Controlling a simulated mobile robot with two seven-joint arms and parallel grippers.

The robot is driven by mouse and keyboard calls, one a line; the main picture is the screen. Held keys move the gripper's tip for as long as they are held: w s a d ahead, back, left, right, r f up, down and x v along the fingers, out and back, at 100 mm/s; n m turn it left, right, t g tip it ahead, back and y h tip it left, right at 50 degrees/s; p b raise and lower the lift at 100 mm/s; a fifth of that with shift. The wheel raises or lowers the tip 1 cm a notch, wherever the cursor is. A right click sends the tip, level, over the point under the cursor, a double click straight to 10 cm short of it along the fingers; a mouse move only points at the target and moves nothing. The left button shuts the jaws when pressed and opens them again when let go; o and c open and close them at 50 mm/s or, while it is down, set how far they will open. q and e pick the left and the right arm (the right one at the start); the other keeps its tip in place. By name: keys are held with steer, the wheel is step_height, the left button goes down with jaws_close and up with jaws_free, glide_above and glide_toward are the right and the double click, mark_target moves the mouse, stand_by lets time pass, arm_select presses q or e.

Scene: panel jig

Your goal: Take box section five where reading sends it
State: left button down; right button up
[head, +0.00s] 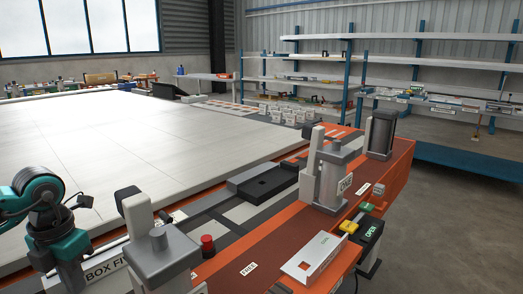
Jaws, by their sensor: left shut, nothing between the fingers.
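A white label reading "BOX FI" (107,272) is at the lower left; the rest of its text is hidden behind a grey clamp block (160,254). I cannot tell whether it is on the box section itself. My left gripper (82,201) is at the left edge, small and dark, at the end of my teal and black arm. It is shut and empty, above the white panel's near edge. My right gripper is not in view.
A large pale panel (130,130) fills the left. A red button (208,245) and a green "OPEN" sign (371,233) are nearby. Shelves (400,65) stand behind; floor at right is clear.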

arm_select(q)
steer(key=shift+s+d, duration=0.45)
steer(key=shift+d, duration=0.1)
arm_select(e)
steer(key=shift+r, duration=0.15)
arm_select(q)
step_height(320, 180, up, 3)
steer(key=p, duration=0.3)
steer(key=shift+r, duration=0.15)
step_height(320, 180, up, 2)
steer(key=shift+p, duration=0.75)
step_height(320, 180, up, 3)
steer(key=shift+f+p, duration=0.2)
steer(key=shift+p, duration=0.85)
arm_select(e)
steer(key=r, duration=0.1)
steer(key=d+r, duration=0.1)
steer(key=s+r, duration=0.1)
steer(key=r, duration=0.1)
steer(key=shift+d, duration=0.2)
